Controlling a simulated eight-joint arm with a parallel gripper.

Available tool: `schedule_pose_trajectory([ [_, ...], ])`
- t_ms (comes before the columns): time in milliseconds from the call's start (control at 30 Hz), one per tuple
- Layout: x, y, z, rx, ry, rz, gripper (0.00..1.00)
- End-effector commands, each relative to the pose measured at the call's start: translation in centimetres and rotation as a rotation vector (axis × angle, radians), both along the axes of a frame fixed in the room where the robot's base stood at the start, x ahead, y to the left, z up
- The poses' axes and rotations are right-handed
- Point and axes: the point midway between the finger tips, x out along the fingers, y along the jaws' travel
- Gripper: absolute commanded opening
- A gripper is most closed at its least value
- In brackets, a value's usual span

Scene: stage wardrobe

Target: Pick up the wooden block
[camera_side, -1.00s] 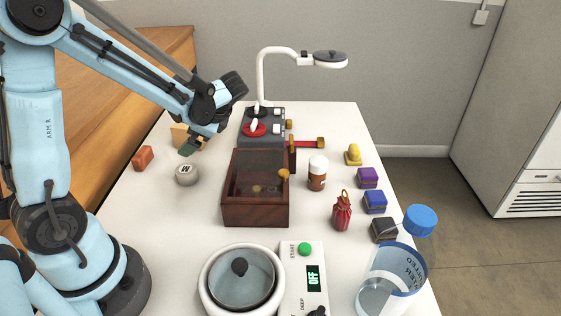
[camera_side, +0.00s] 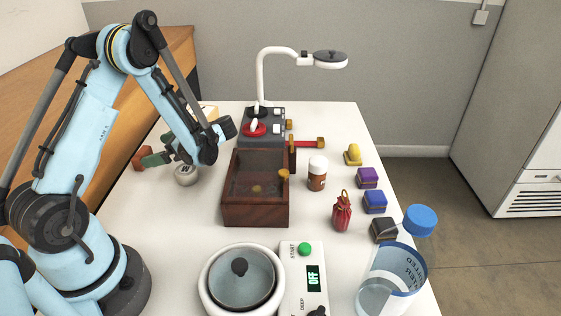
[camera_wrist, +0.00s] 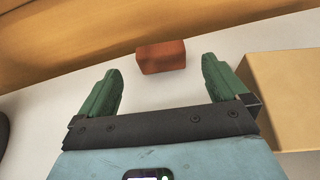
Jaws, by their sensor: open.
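A small reddish-brown block (camera_side: 140,157), the likely wooden block, lies at the left edge of the white table. In the wrist view the reddish-brown block (camera_wrist: 161,57) shows ahead, in line with the gap between the fingers. My gripper (camera_side: 154,150) has green fingers and is beside the block on its right in the side view, partly covering it. In the wrist view my gripper (camera_wrist: 160,70) is open and empty, its fingers spread wider than the block. A larger tan block (camera_wrist: 287,90) stands right of the fingers, mostly hidden behind my arm in the side view.
A round grey object (camera_side: 186,175) sits close by, below my gripper in the side view. A dark wooden box (camera_side: 255,214) stands mid-table.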

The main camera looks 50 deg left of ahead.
Motion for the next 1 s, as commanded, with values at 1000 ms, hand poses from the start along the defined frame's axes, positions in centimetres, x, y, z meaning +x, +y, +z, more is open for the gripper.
schedule_pose_trajectory([
  [1000, -3.8, 5.0, -2.6, 0.000, -0.001, -0.002, 0.79],
])
